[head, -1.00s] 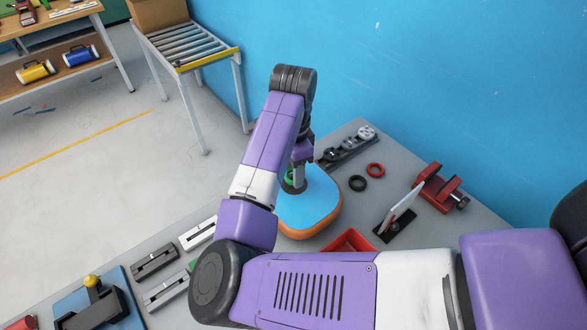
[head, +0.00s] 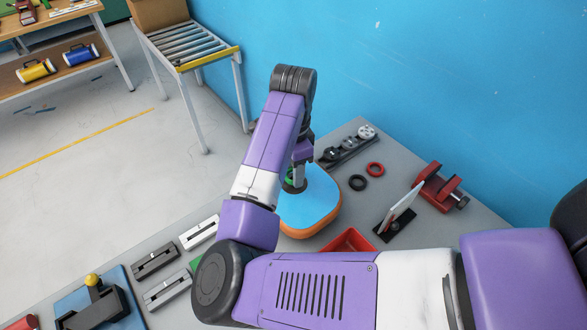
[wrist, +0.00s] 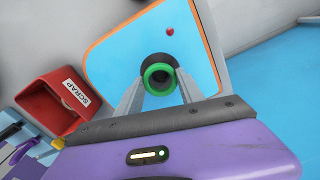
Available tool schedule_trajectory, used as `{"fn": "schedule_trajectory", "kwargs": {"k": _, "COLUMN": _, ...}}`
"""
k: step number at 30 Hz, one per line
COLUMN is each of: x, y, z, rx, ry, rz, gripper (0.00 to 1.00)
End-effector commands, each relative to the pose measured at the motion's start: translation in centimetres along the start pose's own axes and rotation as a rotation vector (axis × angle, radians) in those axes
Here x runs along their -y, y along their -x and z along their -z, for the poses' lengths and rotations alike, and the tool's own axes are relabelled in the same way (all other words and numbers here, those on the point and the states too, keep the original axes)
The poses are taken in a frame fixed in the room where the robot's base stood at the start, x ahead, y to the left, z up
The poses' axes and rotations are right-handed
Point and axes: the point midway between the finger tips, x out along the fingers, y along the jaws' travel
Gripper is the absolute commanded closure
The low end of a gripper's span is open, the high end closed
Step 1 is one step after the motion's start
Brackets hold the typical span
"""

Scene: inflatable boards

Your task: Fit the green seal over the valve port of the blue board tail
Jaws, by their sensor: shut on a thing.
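The blue board tail (head: 312,208) with an orange edge lies on the grey bench, and it fills the middle of the wrist view (wrist: 120,62). Its dark round valve port (wrist: 157,59) shows just beyond the green seal. My gripper (wrist: 160,77) is shut on the green seal (wrist: 148,84), a ring between the two fingertips. In the wrist view the seal overlaps the near part of the port and looks off-centre from it. I cannot tell whether they touch. In the head view my gripper (head: 297,184) points down over the board and partly hides seal and port.
A black ring (head: 358,182) and a red ring (head: 375,169) lie right of the board, near a rack (head: 345,149). A red scrap bin (wrist: 50,104) stands close to the board. A white plate in a black stand (head: 402,208) and a red clamp (head: 440,187) are further right.

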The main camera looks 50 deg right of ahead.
Motion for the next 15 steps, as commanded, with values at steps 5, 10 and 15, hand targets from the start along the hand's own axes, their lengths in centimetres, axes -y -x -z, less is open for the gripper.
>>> {"fn": "schedule_trajectory", "kwargs": {"k": 5, "x": 0.0, "y": -0.5, "z": 0.0, "rx": -0.001, "ry": 0.000, "rz": 0.000, "gripper": 0.93}}
{"fn": "schedule_trajectory", "kwargs": {"k": 10, "x": 0.0, "y": -0.9, "z": 0.0, "rx": -0.001, "ry": 0.000, "rz": -0.001, "gripper": 0.93}}
{"fn": "schedule_trajectory", "kwargs": {"k": 15, "x": 0.0, "y": -1.2, "z": 0.0, "rx": -0.001, "ry": 0.000, "rz": -0.001, "gripper": 0.93}}
